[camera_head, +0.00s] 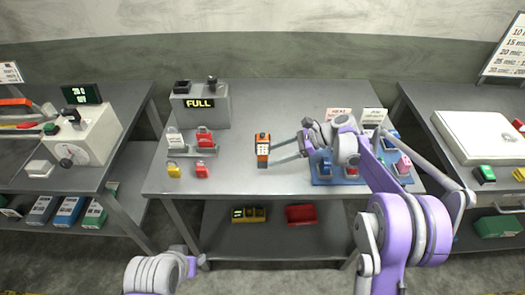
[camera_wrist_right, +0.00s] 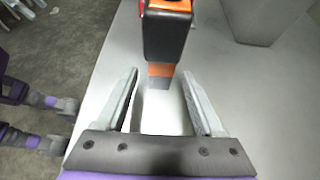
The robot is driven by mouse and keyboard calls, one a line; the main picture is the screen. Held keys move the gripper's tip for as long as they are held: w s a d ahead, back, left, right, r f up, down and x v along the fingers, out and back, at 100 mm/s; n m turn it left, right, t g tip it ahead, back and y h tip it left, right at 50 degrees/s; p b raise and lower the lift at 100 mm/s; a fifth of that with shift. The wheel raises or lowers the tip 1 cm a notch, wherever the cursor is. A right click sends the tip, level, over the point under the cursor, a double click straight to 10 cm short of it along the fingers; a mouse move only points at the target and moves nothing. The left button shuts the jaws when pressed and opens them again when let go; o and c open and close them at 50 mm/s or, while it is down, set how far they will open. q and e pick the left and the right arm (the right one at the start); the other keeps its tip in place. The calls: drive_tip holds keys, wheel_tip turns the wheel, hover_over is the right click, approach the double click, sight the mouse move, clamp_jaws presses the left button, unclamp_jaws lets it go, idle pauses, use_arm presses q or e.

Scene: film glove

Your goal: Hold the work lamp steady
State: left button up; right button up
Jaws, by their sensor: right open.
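The work lamp, as I take it, is a small upright orange and black block (camera_head: 263,150) on the middle table. It also shows in the right wrist view (camera_wrist_right: 167,35), dark with orange bands, straight ahead of the fingers. My right gripper (camera_head: 276,152) reaches in from the right, just beside the lamp. In the right wrist view the gripper (camera_wrist_right: 158,80) is open and empty, with the lamp's lower end near the gap between its fingertips. I cannot tell if they touch. Part of my left arm shows at the bottom of the head view, its gripper (camera_head: 191,262) too unclear to read.
A grey box with a "FULL" sign (camera_head: 201,105) stands at the table's back left. Red and yellow padlocks (camera_head: 202,170) sit in front of it. A blue tray (camera_head: 322,180) with coloured locks lies under my right arm.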

use_arm(q)
drive_tip(key=shift+s+f+b, duration=0.25)
drive_tip(key=shift+f+b, duration=0.3)
drive_tip(key=shift+f, duration=0.35)
use_arm(e)
drive_tip(key=shift+x, duration=1.9)
drive_tip(key=c, duration=0.9)
use_arm(q)
clamp_jaws()
use_arm(e)
drive_tip(key=shift+c, duration=0.2)
use_arm(q)
wheel_tip(320, 180, up, 26)
drive_tip(key=r+h, duration=0.1)
drive_tip(key=h, duration=0.6)
hover_over(260, 140)
drive_tip(key=shift+m+t, duration=0.3)
drive_tip(key=shift+t, duration=0.1)
drive_tip(key=shift+f, duration=4.6)
